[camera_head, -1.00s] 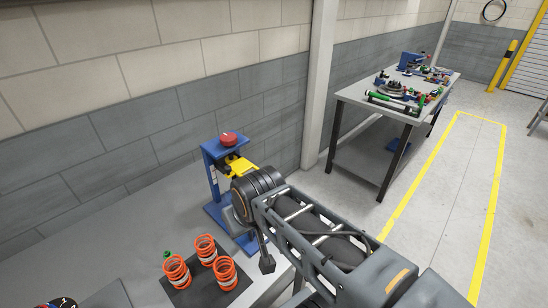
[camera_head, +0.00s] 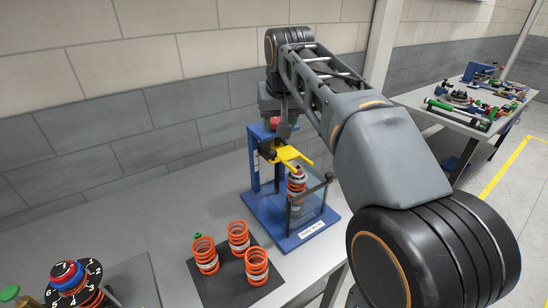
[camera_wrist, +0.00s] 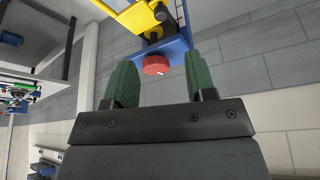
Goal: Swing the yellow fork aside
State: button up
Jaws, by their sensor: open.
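The yellow fork (camera_head: 287,157) juts out from the upper part of a blue fixture (camera_head: 255,165), above an orange spring (camera_head: 297,180) standing in it. A red knob (camera_head: 275,122) sits on top of the fixture. My gripper is at the fixture's top, partly hidden by my arm in the head view. In the wrist view my gripper (camera_wrist: 160,62) is open, its two green fingers apart with the red knob (camera_wrist: 156,65) between them. I cannot tell whether they touch it. The yellow fork (camera_wrist: 125,14) shows at the wrist view's top edge.
A clear panel (camera_head: 314,200) stands at the fixture's right side. Several orange springs (camera_head: 239,237) stand on a dark mat to the front left. A numbered dial (camera_head: 75,275) is at the lower left. A wall rises behind; another bench (camera_head: 450,115) stands at right.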

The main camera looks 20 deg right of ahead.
aim_at(273, 152)
jog(key=x, duration=1.4)
jog(key=shift+w+r, duration=0.2)
jog(key=shift+w, duration=0.15)
grip_shut()
